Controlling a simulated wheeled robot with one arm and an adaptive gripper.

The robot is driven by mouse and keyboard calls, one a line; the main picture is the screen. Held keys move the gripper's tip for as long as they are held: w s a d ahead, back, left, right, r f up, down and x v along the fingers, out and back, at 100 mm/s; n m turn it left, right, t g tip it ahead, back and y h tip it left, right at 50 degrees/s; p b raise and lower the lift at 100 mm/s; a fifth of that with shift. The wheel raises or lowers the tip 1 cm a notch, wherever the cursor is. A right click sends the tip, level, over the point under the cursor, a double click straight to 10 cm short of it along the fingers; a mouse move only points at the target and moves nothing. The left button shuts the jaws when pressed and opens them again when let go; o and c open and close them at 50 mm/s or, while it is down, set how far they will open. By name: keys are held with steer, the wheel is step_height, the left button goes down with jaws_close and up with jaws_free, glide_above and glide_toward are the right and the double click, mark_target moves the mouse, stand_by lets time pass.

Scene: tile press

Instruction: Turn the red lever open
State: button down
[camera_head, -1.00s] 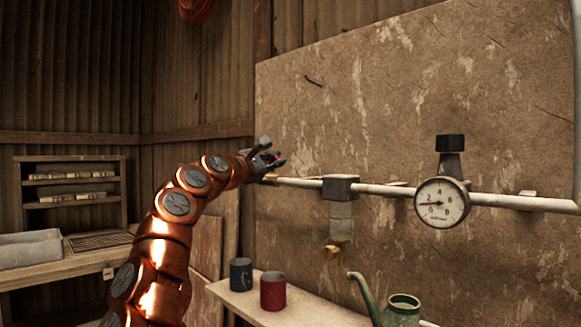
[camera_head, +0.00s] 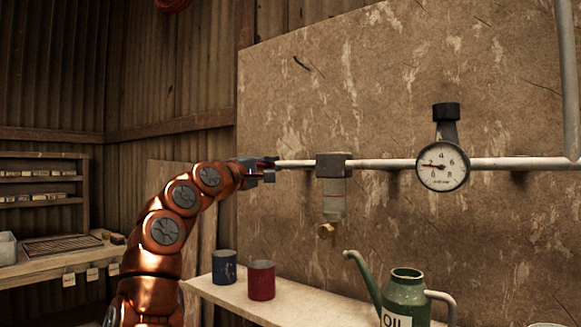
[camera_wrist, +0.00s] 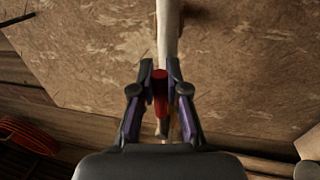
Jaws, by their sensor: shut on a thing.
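The red lever (camera_wrist: 160,92) shows in the wrist view between my gripper's two fingers, in line with the pale pipe (camera_wrist: 169,35). My gripper (camera_wrist: 160,95) is shut on the lever. In the head view my gripper (camera_head: 268,170) is at the left end of the pipe (camera_head: 390,163), and a little red shows between its fingers. The fingers hide most of the lever and its valve body there.
A pressure gauge (camera_head: 442,167) and a filter with a clear bowl (camera_head: 333,197) sit on the pipe. A wooden board (camera_head: 400,90) stands behind.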

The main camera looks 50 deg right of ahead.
steer(key=shift+f, duration=0.1)
stand_by(0.4)
steer(key=c, duration=1.2)
jaws_free()
steer(key=shift+o, duration=0.2)
steer(key=shift+a, duration=0.15)
steer(key=a+f, duration=0.2)
steer(key=a, duration=0.9)
steer(key=shift+s+a+f, duration=0.15)
steer(key=shift+a, duration=0.15)
